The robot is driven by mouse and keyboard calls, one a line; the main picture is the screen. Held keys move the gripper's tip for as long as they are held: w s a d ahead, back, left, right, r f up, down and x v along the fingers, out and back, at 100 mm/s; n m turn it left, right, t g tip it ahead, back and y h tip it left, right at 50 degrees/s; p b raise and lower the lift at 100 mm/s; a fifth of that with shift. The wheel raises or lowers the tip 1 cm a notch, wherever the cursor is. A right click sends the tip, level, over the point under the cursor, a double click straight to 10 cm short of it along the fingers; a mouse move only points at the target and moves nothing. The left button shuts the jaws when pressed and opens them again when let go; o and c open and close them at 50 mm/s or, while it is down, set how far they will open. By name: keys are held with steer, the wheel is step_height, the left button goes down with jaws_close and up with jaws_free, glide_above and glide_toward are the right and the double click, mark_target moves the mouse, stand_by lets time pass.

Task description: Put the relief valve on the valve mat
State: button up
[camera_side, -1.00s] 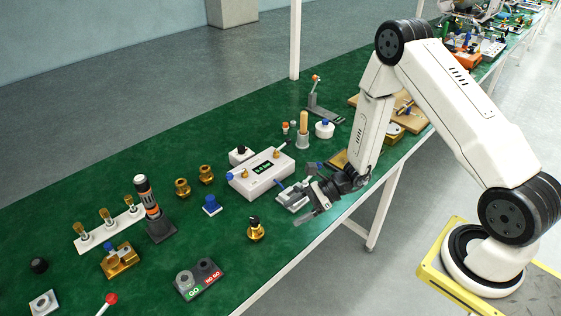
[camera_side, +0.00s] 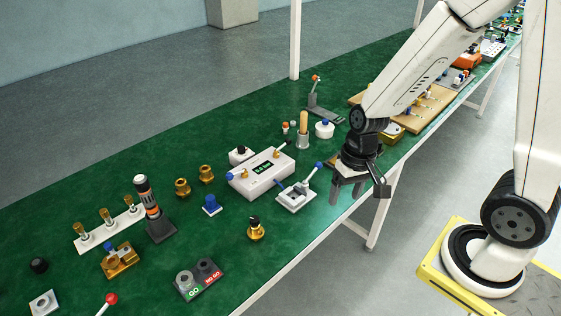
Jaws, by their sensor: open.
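My gripper (camera_side: 359,188) points down at the front edge of the green table, right of the grey toggle clamp. Its jaws are apart, and nothing shows between them. A small brass fitting with a black top (camera_side: 256,232) stands upright on the table, left of the gripper and well apart from it. It may be the relief valve, but I cannot tell for sure. No mat is clearly recognisable as the valve mat. My gripper and wrist hide the part of the table behind them.
The grey clamp (camera_side: 296,197) with a blue-tipped lever stands close left of my gripper. A white box with a display (camera_side: 262,174) is behind it. A wooden-handled tool (camera_side: 303,130) and a white jar (camera_side: 324,130) stand farther back.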

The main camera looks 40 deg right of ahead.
steer(key=r+n, duration=0.1)
steer(key=r+n+t+h, duration=0.1)
steer(key=d+r+n+t, duration=0.1)
steer(key=n, duration=0.1)
steer(key=shift+w+r+h, duration=0.3)
steer(key=shift+h, duration=0.1)
stand_by(1.0)
